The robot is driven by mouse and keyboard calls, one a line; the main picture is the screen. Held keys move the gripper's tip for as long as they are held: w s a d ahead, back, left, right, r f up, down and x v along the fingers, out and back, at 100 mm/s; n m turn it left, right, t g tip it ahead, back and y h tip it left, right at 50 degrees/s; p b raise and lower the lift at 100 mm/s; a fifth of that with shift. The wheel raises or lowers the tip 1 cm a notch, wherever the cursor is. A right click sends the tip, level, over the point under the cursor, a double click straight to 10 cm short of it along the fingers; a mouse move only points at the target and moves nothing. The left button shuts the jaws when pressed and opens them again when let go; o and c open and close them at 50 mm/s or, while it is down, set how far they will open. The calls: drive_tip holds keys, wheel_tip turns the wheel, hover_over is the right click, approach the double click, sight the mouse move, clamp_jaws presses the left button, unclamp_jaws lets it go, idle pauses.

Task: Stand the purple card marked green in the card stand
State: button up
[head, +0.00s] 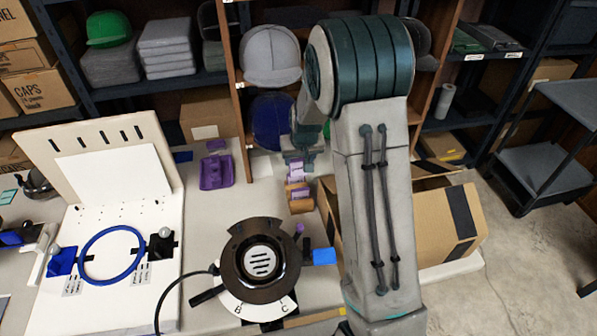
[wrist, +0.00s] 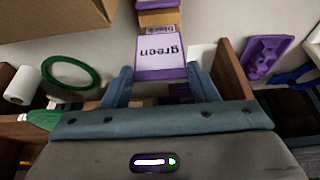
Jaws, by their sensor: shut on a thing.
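The purple card marked green (wrist: 160,57) is in my gripper (wrist: 160,76) in the wrist view, with a finger at each side of it. Its white face with the word "green" faces the wrist camera and reads upside down. In the head view my gripper (head: 297,158) is partly hidden by my arm, above the back of the table. A tan block with a small label (wrist: 158,19), possibly the card stand, is just beyond the card, with purple above it. In the head view this tan and purple group (head: 301,205) lies below my gripper. Whether card and block touch is unclear.
A purple tray (head: 216,172) lies left of my gripper. An open cardboard box (head: 440,222) stands to the right. A round dark machine (head: 262,262) and a white board with a blue hoop (head: 112,228) take up the front. Shelves with caps (head: 270,56) rise behind.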

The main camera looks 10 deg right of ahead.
sight(299, 175)
drive_tip(key=shift+w+f+b, duration=0.25)
drive_tip(key=shift+f+b, duration=0.1)
drive_tip(key=shift+f, duration=0.25)
drive_tip(key=shift+f, duration=0.1)
wheel_tip(299, 175, down, 6)
drive_tip(key=b, duration=0.4)
drive_tip(key=shift+f, duration=0.15)
drive_tip(key=shift+f+b, duration=0.6)
drive_tip(key=shift+b, duration=0.15)
drive_tip(key=shift+w, duration=0.1)
drive_tip(key=shift+f+b, duration=0.3)
drive_tip(key=shift+b, duration=0.1)
drive_tip(key=o, duration=0.8)
drive_tip(key=shift+r, duration=0.1)
